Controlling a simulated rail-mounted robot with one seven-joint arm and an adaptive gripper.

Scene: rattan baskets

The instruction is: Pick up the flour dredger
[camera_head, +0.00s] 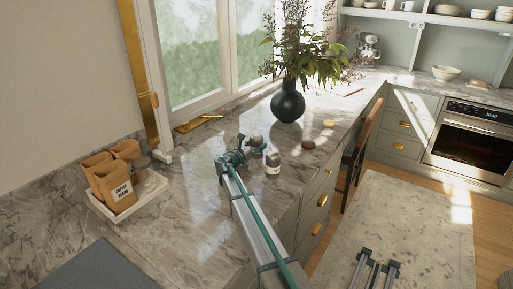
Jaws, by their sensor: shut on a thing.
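The flour dredger (272,163) is a small, pale, silvery shaker with a rounded top, on or just above the marble counter near its front edge. My gripper (264,151) reaches in from the left and is shut on it near the top. The grip is small in this view and partly hidden by the gripper itself. The dredger looks about upright. I cannot tell whether its base touches the counter.
A round grey-brown object (256,141) sits just behind my gripper. A dark vase (288,105) with branches stands farther back. A white tray (128,211) with containers is at left. The counter between is clear.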

